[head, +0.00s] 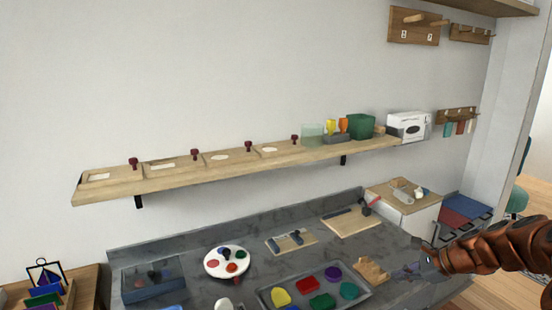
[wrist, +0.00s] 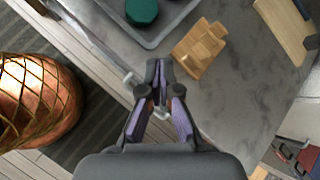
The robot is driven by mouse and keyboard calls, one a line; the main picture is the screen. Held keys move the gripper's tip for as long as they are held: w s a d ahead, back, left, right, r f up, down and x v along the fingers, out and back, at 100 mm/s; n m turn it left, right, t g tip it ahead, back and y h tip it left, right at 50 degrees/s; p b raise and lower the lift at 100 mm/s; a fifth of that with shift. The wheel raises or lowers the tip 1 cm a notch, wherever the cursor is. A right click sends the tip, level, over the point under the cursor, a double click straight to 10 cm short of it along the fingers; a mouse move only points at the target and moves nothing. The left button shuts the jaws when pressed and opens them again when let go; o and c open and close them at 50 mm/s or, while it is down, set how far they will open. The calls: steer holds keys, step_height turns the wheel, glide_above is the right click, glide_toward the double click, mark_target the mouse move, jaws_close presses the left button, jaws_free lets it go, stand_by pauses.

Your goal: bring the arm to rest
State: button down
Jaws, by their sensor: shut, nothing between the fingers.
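My gripper (wrist: 158,68) is shut and empty in the wrist view. Its dark fingers with purple inner sides meet above the front edge of the grey worktop (wrist: 235,85). A small wooden stepped block (wrist: 198,50) lies just beyond the fingertips, apart from them. In the head view my copper-coloured arm reaches in from the right, and my gripper (head: 412,272) hangs over the right end of the worktop. The fingers are small and hard to make out there.
A grey tray (head: 262,298) of coloured pieces, a white round palette (head: 227,262) and a wooden board (head: 350,221) stand on the worktop. A wall shelf (head: 240,165) runs above. A wooden-topped cabinet (head: 404,197) stands at the right. The floor lies in front of the worktop.

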steer(key=s+a+r+n+g+p, duration=0.1)
steer(key=s+a+r+n+g, duration=0.25)
steer(key=s+a+n, duration=0.45)
steer(key=s+a+r+n+g+p, duration=0.1)
steer(key=s+a+r+n+g, duration=0.25)
steer(key=a, duration=0.85)
steer(key=s+r+n+h+p, duration=0.1)
steer(key=s+n+h, duration=0.5)
steer(key=s, duration=1.9)
steer(key=n, duration=0.4)
steer(key=shift+a+r+g+h+p, duration=0.2)
steer(key=shift+r+g+h+p, duration=0.1)
steer(key=shift+r+g+p, duration=0.1)
